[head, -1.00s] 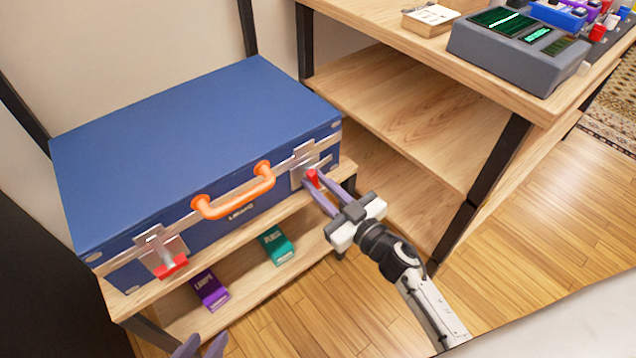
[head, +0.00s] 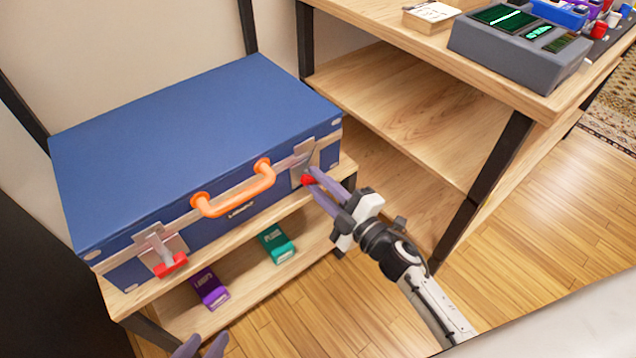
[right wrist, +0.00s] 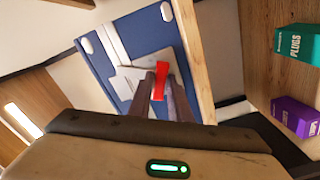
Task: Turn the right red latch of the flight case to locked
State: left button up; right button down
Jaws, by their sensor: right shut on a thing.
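The blue flight case (head: 190,140) lies closed on a wooden shelf, with an orange handle (head: 235,192) on its front. The right red latch (head: 308,180) is at the front right, on a metal plate. My right gripper (head: 313,184) is shut on this latch. In the right wrist view the red latch (right wrist: 160,80) lies across and between the fingertips, turned crosswise to the plate's long side or nearly so; its exact angle is hard to tell. The left red latch (head: 171,265) hangs at the front left, its red tab level. My left gripper (head: 200,346) shows only its fingertips at the bottom edge, apart and empty.
A purple box (head: 210,288) and a green box (head: 276,243) stand on the lower shelf under the case. A wooden table (head: 420,110) with a grey device (head: 515,50) stands at the right. The floor in front is clear.

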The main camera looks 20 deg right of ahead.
jog(key=n, duration=0.2)
jog(key=shift+f+n, duration=0.1)
jog(key=shift+n, duration=0.2)
jog(key=shift+n+b, duration=0.5)
jog(key=shift+n, duration=0.5)
pick_arm(q)
jog(key=shift+w+d+f, duration=0.3)
jog(key=shift+w+d, duration=0.1)
jog(key=shift+d, duration=0.05)
pick_arm(e)
jog(key=shift+n, duration=0.5)
pick_arm(q)
jog(key=shift+m+g, duration=0.3)
pick_arm(e)
jog(key=c, duration=1.6)
grip_release()
jog(key=shift+c, duration=0.2)
pick_arm(q)
jog(key=shift+s, duration=0.1)
pick_arm(e)
jog(key=shift+s, duration=0.1)
